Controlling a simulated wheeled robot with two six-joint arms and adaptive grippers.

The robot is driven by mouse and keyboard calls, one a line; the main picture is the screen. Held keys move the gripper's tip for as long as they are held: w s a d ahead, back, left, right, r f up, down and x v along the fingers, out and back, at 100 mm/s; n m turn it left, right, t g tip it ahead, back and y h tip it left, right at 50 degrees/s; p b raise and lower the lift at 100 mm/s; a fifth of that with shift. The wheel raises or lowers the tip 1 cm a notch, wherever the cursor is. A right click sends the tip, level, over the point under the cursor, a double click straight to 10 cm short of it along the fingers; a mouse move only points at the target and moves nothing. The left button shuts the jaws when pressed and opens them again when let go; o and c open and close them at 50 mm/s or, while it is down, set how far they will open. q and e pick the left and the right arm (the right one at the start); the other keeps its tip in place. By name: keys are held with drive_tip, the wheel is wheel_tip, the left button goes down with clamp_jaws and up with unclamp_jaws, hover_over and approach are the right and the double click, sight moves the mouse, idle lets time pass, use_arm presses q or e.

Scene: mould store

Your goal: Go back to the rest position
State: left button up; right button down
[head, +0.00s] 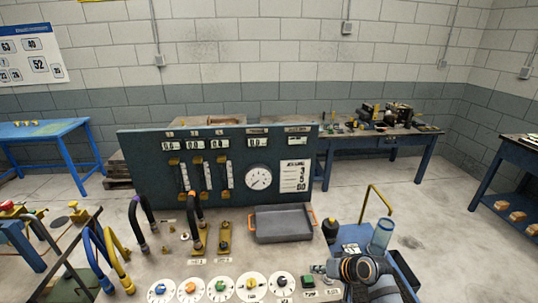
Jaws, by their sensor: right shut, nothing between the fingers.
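My right gripper (325,269) is at the lower right of the head view, over the front right of the bench, close to the row of round dials and coloured knobs. Its fingers are shut with nothing between them. It is small in the picture, and I cannot tell whether it touches the bench. My left gripper is not in view.
A dark blue gauge panel (220,188) stands at the back of the bench. A grey tray (283,223) with orange handles is empty before it. Hoses (117,252) rise at left. A yellow bent rail (377,191) stands right. A blue table (42,131) is far left.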

drive_tip(key=s+d+n+g+h, duration=0.1)
drive_tip(key=s+d+g+h, duration=0.15)
drive_tip(key=s, duration=0.95)
drive_tip(key=s+d+n+g+h, duration=0.1)
drive_tip(key=s+d+h, duration=0.25)
drive_tip(key=s, duration=0.85)
wheel_tip(320, 180, down, 28)
drive_tip(key=s+d+g+b, duration=0.1)
drive_tip(key=s+d, duration=0.1)
drive_tip(key=s, duration=0.1)
drive_tip(key=s+d+f+g+b, duration=0.1)
drive_tip(key=s+f, duration=1.5)
drive_tip(key=s, duration=0.2)
drive_tip(key=shift+d+f+m, duration=0.25)
drive_tip(key=shift+f+m, duration=0.05)
drive_tip(key=shift+f, duration=0.05)
drive_tip(key=shift+s, duration=0.1)
